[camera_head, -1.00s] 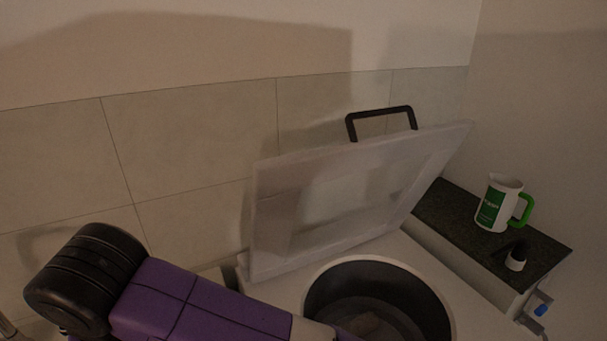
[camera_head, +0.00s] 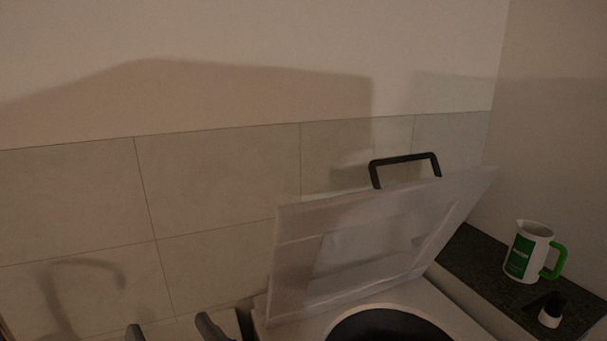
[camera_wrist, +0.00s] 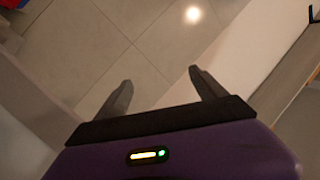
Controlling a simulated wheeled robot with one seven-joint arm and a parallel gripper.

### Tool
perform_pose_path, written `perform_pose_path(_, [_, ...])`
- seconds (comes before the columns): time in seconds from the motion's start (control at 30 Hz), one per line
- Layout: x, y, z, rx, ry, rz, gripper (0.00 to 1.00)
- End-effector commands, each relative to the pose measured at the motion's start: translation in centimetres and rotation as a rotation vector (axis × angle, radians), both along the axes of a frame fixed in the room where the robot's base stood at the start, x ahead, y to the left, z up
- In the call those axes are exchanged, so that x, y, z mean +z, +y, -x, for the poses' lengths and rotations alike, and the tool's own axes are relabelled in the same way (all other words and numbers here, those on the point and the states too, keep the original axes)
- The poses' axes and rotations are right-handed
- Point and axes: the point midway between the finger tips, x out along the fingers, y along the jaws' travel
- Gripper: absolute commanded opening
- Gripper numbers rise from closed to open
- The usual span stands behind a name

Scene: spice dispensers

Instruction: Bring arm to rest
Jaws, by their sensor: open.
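My gripper shows in the wrist view (camera_wrist: 160,88) with its two dark fingers spread apart and nothing between them. Tiled floor lies beyond the fingers there. In the head view, two dark finger-like tips (camera_head: 172,330) stand at the bottom edge, left of the raised lid, apart from each other. The rest of my arm is out of the head view.
A translucent lid (camera_head: 300,250) with a black handle (camera_head: 405,158) stands tilted open behind a dark round pot (camera_head: 390,325). A tiled wall (camera_head: 220,190) is behind.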

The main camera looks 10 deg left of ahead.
Motion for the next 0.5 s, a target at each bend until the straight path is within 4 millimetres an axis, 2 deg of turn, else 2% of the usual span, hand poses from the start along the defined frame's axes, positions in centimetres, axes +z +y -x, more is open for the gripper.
perform_pose_path(0.03, [-0.9, -2.2, -0.1, -0.059, -0.005, -0.02, 0.8])
perform_pose_path(0.27, [-4.0, -12.4, 0.5, -0.321, -0.069, -0.05, 0.8])
perform_pose_path(0.5, [-7.5, -22.6, 4.1, -0.57, -0.119, 0.027, 0.8])
